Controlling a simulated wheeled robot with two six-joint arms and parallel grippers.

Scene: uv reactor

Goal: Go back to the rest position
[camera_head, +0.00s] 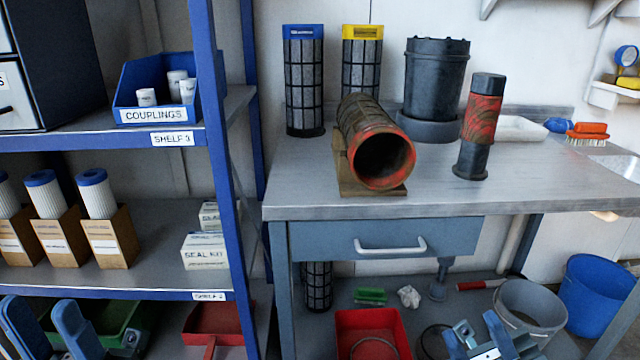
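My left gripper (48,325) is at the bottom left corner, low in front of the blue shelf rack. Its two blue-grey fingers stand apart with nothing between them. My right gripper (482,340) is at the bottom edge right of centre, low in front of the workbench (400,206). Its blue and silver fingers are apart and I see nothing held. The lower parts of both grippers are cut off by the picture edge.
On the bench lie an open-ended cylinder (352,125) on a cradle, a blue-topped cartridge (304,85), a yellow-topped cartridge (362,62), a black vessel (436,80) and a red-black canister (480,125). Below are a red bin (345,320), a grey bucket (530,305) and a blue bucket (592,285).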

